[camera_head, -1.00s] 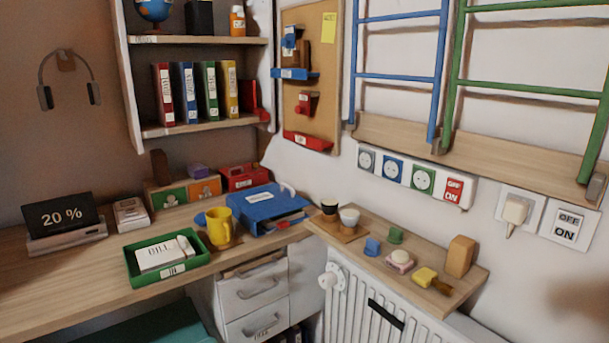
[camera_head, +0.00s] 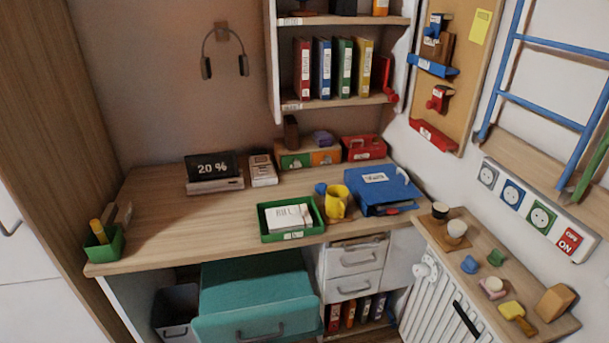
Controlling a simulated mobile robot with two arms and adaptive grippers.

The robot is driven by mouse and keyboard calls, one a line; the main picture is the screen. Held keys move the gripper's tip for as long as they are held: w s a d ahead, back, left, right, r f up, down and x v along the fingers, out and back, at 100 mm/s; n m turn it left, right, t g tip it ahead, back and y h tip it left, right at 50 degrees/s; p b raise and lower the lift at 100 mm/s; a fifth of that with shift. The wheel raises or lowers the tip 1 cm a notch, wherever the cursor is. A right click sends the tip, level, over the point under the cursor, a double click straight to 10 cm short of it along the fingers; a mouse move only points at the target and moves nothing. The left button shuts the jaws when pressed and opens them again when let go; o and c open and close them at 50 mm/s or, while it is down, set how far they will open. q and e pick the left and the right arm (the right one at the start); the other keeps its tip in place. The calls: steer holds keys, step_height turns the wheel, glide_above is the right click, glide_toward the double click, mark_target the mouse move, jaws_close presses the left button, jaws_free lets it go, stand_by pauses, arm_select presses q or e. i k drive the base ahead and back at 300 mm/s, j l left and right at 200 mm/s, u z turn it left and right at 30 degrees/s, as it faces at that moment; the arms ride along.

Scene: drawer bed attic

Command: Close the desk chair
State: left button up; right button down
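The desk chair (camera_head: 255,292) is the teal piece at the bottom middle of the head view. It has a broad teal top, a front edge nearer to me and a dark handle on that front, cut by the frame's lower edge. Its back part lies under the desk (camera_head: 150,225), and its front part sticks out towards me. Its legs or base are hidden. Neither of my grippers is in view.
A dark bin (camera_head: 176,308) stands left of the chair. A white drawer unit (camera_head: 352,262) stands right of it, with binders below. A radiator (camera_head: 440,300) is further right. A wooden wardrobe (camera_head: 100,130) is at left. The desktop holds a green tray (camera_head: 290,236).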

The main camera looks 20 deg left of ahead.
mark_target(266, 297)
steer(key=u, duration=1.15)
steer(key=j, duration=0.05)
